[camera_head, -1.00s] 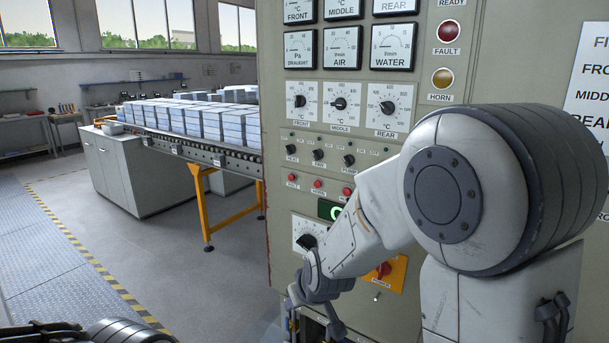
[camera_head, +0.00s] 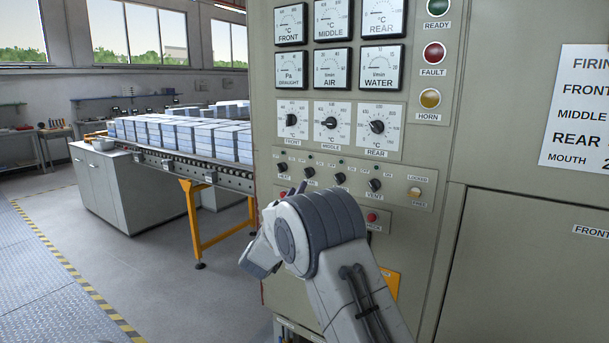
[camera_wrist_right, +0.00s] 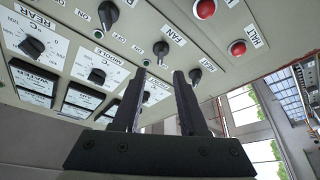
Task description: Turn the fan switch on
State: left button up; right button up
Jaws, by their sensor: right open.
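The fan switch (camera_head: 309,173) is a small black knob in a row of similar knobs on the grey control panel (camera_head: 262,120). In the right wrist view the fan switch (camera_wrist_right: 160,48) shows beside its FAN label, with ON and OFF marks near the row. I cannot tell its setting for sure. My right gripper (camera_head: 291,190) is just below the row of knobs. In the wrist view its dark fingers (camera_wrist_right: 160,74) are open and empty, pointing towards the fan switch, which shows just beyond the gap between the tips. No contact is visible. My left gripper is out of view.
The pump knob (camera_head: 340,179) and heat knob (camera_head: 281,168) flank the fan switch closely. Red buttons (camera_wrist_right: 237,48) sit below the row. Dials (camera_head: 330,123) and gauges are above. A conveyor (camera_head: 190,165) with pale blocks stands left, with open floor in front.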

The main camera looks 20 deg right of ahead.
aim_at(308, 173)
jog(key=p+x, duration=0.2)
jog(key=x, duration=0.5)
jog(key=shift+w+d+r, duration=0.15)
jog(key=shift+w+d, duration=0.05)
jog(key=shift+w, duration=0.1)
grip_shut()
